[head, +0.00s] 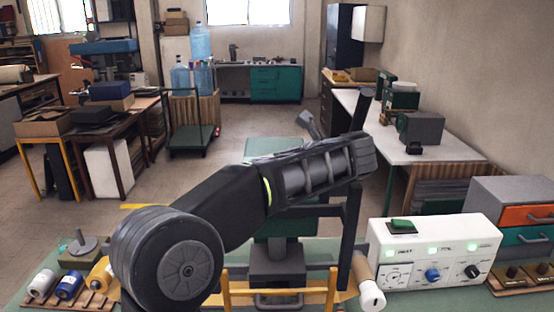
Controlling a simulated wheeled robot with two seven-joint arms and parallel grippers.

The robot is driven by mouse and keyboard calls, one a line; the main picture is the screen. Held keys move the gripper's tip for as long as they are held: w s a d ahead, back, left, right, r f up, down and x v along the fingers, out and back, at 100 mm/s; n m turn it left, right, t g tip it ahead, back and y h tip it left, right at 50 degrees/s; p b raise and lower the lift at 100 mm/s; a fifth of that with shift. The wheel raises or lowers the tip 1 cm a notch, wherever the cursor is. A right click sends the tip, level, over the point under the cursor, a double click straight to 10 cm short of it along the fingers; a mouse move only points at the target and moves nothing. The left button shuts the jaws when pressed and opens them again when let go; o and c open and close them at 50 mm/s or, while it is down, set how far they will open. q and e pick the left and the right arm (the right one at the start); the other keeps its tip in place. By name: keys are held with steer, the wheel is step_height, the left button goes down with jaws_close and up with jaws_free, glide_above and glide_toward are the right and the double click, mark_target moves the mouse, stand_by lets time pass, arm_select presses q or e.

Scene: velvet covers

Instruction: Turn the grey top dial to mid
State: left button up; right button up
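A white control box (440,236) stands at the right of the green bench top. Its front carries a white-faced dial (395,274), a blue knob (432,275) and a black knob (500,272), under several lit green lamps. A green rocker (401,226) sits on its top. I cannot make out which dial is the grey top one; the dial settings and labels are too small to read. A large dark arm, apparently my left, crosses the middle with its far end raised left of the box, apart from it. Its fingertips are not clear. My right gripper does not show.
A white roll (371,294) lies just left of the box. A grey drawer unit (515,205) stands behind it at the right. Yellow rails (280,292) are at the front centre. Spools (69,284) and a grey post on a base (80,246) are at the left.

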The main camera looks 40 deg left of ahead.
arm_select(q)
steer(key=shift+c, duration=0.3)
steer(key=c, duration=1.3)
